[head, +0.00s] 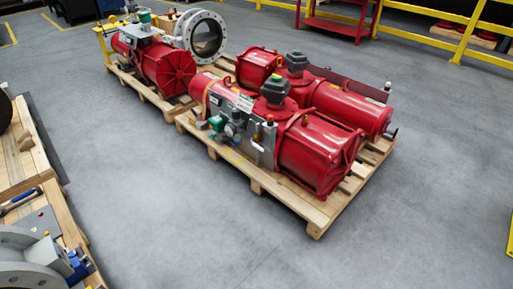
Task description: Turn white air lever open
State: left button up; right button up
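Red valve actuators lie on wooden pallets in the head view. The nearest red actuator (318,152) has a grey control panel (262,142) on its near side, with a green fitting (216,123) and a small round gauge (231,129). A second red actuator (345,107) lies behind it on the same pallet. A third red actuator (165,66) sits on the pallet at the upper left, with a green-topped unit (144,17) on it. I cannot make out the white air lever or its position at this distance. Neither of my grippers is in view.
Open grey floor (150,200) lies in front of the pallet (305,205). Another pallet (58,185) with a grey flanged part (35,268) stands at the left edge. A yellow railing (468,30) and a red stand (338,25) are at the back.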

aim_at(252, 139)
jog(key=i+l, duration=0.2)
jog(key=i, duration=0.3)
jog(key=i+l, duration=0.2)
jog(key=i, duration=0.25)
